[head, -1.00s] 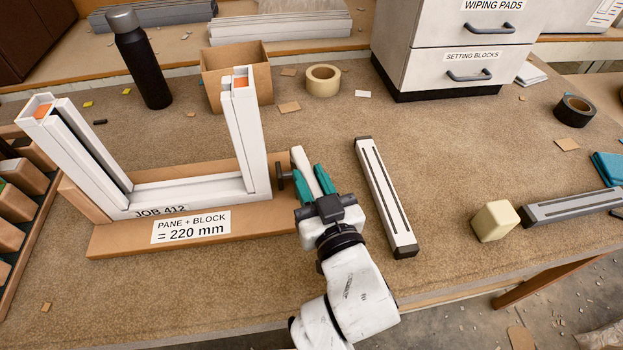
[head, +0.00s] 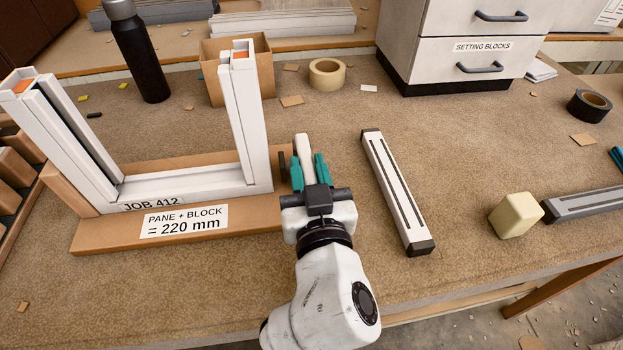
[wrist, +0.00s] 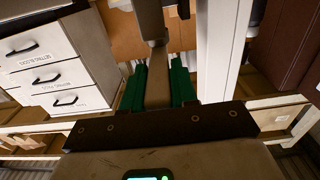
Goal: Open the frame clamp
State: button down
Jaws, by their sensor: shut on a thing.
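The white U-shaped window frame (head: 165,188) stands on a brown wooden base (head: 230,220) at left in the head view. The frame clamp shows as a dark pad (head: 283,165) by the frame's right side and a pale beige lever (head: 303,148) standing beside it. My gripper (head: 308,168) has teal fingers shut on the lever, whose upper end sticks out beyond them. In the wrist view the lever (wrist: 157,90) runs between the fingers of my gripper (wrist: 158,84). The clamp's lower parts are largely hidden by my gripper.
A white slotted bar (head: 396,190) lies to the right of my gripper, with clear bench between. A cream block (head: 515,215) and a grey bar (head: 590,203) lie farther right. A cardboard box (head: 213,85), tape roll (head: 326,73) and drawer unit (head: 455,60) stand behind.

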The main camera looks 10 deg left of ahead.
dwell(0.3)
jog(key=c, duration=1)
grip_release()
jog(key=shift+o, duration=0.2)
jog(key=shift+s, duration=0.1)
jog(key=b+v, duration=0.1)
jog(key=v, duration=0.9)
jog(key=shift+s, duration=0.35)
